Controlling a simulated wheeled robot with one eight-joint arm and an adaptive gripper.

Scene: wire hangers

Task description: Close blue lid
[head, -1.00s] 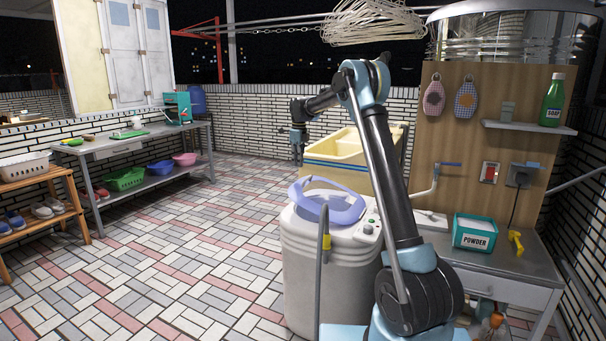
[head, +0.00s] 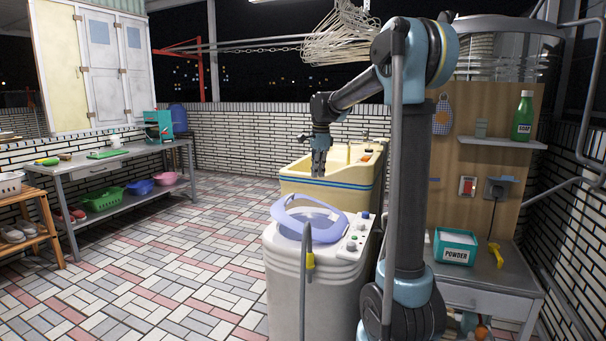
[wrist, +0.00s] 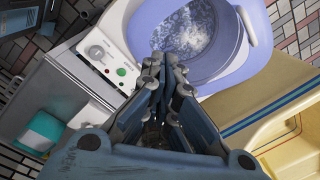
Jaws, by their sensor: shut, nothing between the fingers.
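The white washing machine (head: 305,285) stands left of my arm, with a pale blue-violet rim and lid (head: 322,222) on top. The top is open: the wrist view shows water inside the drum (wrist: 196,32), within the blue rim (wrist: 228,72). A blue curved part (wrist: 262,22) sticks out at the rim's right side; I cannot tell the lid's exact angle. My gripper (head: 318,172) points down behind and above the machine, in front of the yellow tub in the picture. In the wrist view my gripper (wrist: 168,62) is shut and empty, apart from the lid.
A yellow tub (head: 345,190) stands close behind the machine. A grey hose (head: 307,275) rises in front of it. A counter with a powder box (head: 455,247) is at right, and wire hangers (head: 340,35) hang above. The tiled floor (head: 170,260) at left is clear.

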